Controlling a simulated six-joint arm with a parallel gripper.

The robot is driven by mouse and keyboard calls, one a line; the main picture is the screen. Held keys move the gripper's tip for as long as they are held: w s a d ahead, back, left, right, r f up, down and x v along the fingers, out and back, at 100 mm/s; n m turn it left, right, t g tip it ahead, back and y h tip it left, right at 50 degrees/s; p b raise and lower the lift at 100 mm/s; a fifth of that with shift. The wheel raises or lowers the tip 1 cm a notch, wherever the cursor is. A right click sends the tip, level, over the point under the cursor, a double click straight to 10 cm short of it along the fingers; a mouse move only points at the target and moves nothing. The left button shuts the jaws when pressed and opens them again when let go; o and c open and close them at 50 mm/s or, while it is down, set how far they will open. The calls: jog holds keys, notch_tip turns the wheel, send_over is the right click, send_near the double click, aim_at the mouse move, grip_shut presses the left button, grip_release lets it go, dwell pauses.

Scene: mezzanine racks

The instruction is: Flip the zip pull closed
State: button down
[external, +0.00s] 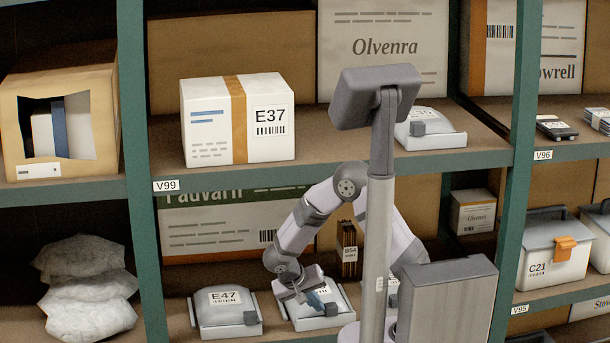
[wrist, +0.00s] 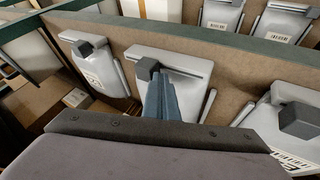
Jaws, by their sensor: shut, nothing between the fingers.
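The pale grey case in front of my gripper has a dark grey block-like zip pull (wrist: 147,68) at the left end of a thin dark track (wrist: 187,73) in the wrist view. The case's white body (wrist: 128,66) lies partly behind my gripper. My gripper (wrist: 161,77) has blue fingers, shut and empty, with their tips just right of the pull; I cannot tell whether they touch it. In the external view my gripper (external: 318,299) is over the case (external: 302,325) on the lower shelf, beside its dark pull (external: 331,309). The case's label is mostly hidden.
A similar case marked E47 (external: 225,318) stands to the left in the external view. Another case (wrist: 265,125) with a dark block is close on the right in the wrist view. A shelf edge (wrist: 240,34) runs behind. A dark stack marked B54 (external: 347,248) stands behind.

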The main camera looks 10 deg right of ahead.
aim_at(332, 305)
jog(key=d+b, duration=0.1)
jog(key=d, duration=0.3)
jog(key=shift+a, duration=0.1)
jog(key=a, duration=0.4)
jog(key=shift+f+b, duration=0.1)
jog(key=shift+b, duration=0.25)
jog(key=v, duration=1)
jog(key=shift+d, duration=0.15)
